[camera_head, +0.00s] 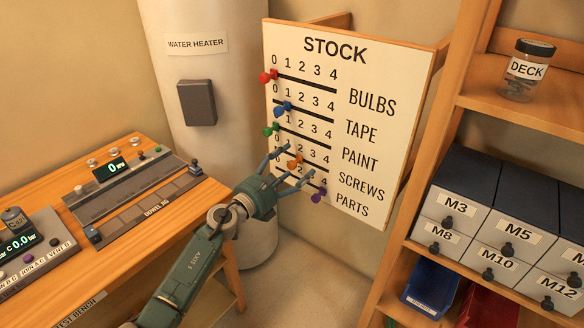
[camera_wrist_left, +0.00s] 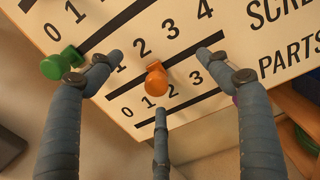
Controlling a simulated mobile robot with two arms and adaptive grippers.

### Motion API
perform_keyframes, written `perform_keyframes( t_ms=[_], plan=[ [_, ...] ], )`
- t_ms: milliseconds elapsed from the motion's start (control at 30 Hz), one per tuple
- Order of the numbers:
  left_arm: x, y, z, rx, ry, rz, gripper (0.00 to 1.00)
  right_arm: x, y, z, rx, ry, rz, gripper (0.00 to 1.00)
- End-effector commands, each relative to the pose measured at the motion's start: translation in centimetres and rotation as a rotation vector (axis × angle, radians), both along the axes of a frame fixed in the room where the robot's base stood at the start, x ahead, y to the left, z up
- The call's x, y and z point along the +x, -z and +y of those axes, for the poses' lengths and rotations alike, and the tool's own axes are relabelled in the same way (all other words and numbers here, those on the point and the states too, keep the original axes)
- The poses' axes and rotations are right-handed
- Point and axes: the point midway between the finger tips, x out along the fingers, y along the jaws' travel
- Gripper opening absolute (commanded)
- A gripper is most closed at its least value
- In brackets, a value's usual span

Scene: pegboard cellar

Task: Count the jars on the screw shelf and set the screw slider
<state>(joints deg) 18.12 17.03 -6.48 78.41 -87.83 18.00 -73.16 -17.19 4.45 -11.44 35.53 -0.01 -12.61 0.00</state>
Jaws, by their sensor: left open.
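The STOCK board (camera_head: 355,185) has slider rows for bulbs, tape, paint, screws and parts. The orange knob (camera_head: 295,162) sits on the SCREWS row, around the 1 to 2 marks; I cannot tell exactly which. My left gripper (camera_head: 292,170) is open in front of it, its fingers spread around the knob. In the left wrist view the orange knob (camera_wrist_left: 155,80) stands between the fingers, apparently untouched. One jar labelled DECK (camera_head: 527,70), with dark contents, stands on the upper wooden shelf (camera_head: 487,99). No shelf in view is marked for screws. My right gripper is not in view.
Red (camera_head: 267,76), blue (camera_head: 283,108), green (camera_head: 270,130) and purple (camera_head: 318,196) knobs sit on the other rows. Drawers marked with M sizes (camera_head: 455,205) fill the right shelving. A workbench (camera_head: 130,258) with panels stands left, beside the water heater (camera_head: 210,60).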

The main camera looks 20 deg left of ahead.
Motion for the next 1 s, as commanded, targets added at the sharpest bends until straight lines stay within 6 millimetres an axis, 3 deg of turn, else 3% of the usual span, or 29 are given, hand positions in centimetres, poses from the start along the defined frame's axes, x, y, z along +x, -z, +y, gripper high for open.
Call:
perform_keyframes(
  t_ms=[333,1000],
  plan=[
    [-0.9,0.0,0.4,0.0,0.0,0.001,0.78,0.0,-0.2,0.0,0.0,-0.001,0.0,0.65],
    [-5.9,0.0,2.2,0.001,-0.001,0.001,0.78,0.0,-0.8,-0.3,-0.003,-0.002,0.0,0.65]
  ],
)
